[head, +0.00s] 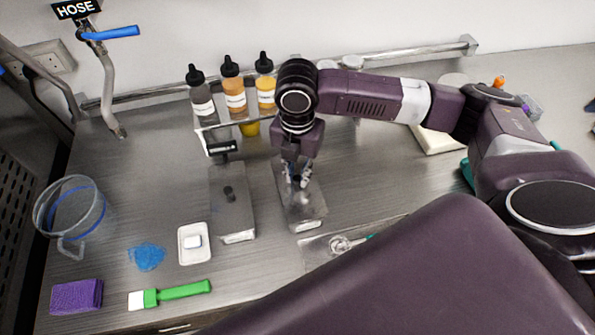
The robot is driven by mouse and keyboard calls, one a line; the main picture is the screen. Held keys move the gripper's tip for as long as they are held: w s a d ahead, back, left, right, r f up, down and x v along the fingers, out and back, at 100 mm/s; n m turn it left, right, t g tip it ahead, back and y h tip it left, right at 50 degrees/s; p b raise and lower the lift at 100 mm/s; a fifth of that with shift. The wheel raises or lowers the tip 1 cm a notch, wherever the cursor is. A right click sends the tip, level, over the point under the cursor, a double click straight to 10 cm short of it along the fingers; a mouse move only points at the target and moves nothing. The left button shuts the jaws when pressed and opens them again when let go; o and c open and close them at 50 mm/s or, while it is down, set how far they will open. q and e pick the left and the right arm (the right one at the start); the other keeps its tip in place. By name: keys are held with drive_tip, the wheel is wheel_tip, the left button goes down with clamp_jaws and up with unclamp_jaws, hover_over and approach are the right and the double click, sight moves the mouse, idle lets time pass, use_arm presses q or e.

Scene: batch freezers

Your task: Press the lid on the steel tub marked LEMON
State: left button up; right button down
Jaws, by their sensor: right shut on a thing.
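Two long steel tubs stand side by side on the counter. The left tub (237,236) has a flat top with a small dark knob (228,193). The right tub (309,225) is under my right gripper (298,182), which points straight down. The gripper is shut on the lid (308,208) at the middle of the tub's top; its fingers hide the grip point. I cannot tell whether the lid is fully seated. The tub markings are too small to read, so I cannot tell which is LEMON. My left gripper is not in view.
Several dropper bottles (235,95) stand on a rack behind the tubs. A clear jug (71,215), purple sponge (77,297), green brush (178,292), blue patch (147,256) and small white tray (195,246) lie left. A shallow tray with a scoop (340,244) is in front.

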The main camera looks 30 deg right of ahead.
idle(0.3)
drive_tip(key=c, duration=1.8)
unclamp_jaws()
drive_tip(key=shift+o, duration=0.7)
drive_tip(key=o, duration=0.4)
drive_tip(key=shift+c, duration=0.2)
wheel_tip(320, 180, up, 5)
drive_tip(key=p, duration=0.6)
drive_tip(key=shift+r, duration=1)
